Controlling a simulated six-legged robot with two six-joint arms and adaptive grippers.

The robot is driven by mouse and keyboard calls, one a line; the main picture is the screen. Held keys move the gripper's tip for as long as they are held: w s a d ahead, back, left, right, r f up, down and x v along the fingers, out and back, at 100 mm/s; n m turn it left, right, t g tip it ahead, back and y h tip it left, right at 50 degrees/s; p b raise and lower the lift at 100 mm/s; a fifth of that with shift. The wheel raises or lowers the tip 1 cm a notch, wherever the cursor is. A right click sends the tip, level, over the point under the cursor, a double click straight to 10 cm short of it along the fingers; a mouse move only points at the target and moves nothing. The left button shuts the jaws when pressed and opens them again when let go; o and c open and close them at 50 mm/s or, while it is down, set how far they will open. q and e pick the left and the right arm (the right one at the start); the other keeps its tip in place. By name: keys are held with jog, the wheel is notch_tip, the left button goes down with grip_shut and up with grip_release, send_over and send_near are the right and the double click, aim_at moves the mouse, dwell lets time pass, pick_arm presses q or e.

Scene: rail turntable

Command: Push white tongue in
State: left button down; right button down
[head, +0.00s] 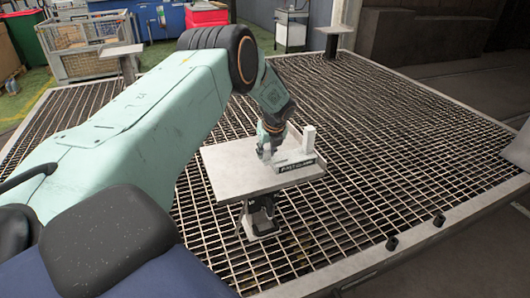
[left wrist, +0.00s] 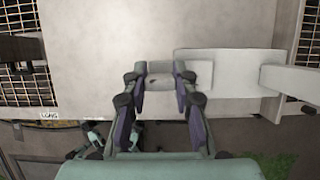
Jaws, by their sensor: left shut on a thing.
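A white clamp-like fixture (head: 297,163) with a dark label on its front lies on a pale square plate (head: 228,172). A white post (head: 309,140) stands up at its right end. My left gripper (head: 266,152) points down at the fixture's left end. In the left wrist view, its two fingers (left wrist: 160,82) are shut on the small pale end of the white tongue (left wrist: 160,67). The fixture's white bar (left wrist: 232,63) extends to the right from there. How far the tongue sits in the fixture is hard to tell. My right gripper is not in view.
The plate stands above a metal grating floor (head: 390,170), with a dark device (head: 262,207) under it. Two small pedestal tables (head: 122,50) (head: 335,30) stand at the far edge. A wire crate (head: 90,45) is behind on the left. The grating right of the plate is clear.

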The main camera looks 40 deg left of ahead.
pick_arm(q)
jog(key=shift+w+r, duration=0.1)
jog(key=c, duration=1.4)
grip_release()
jog(key=o, duration=0.4)
jog(key=shift+c, duration=0.2)
jog(key=v, duration=1.2)
jog(key=shift+s, duration=0.25)
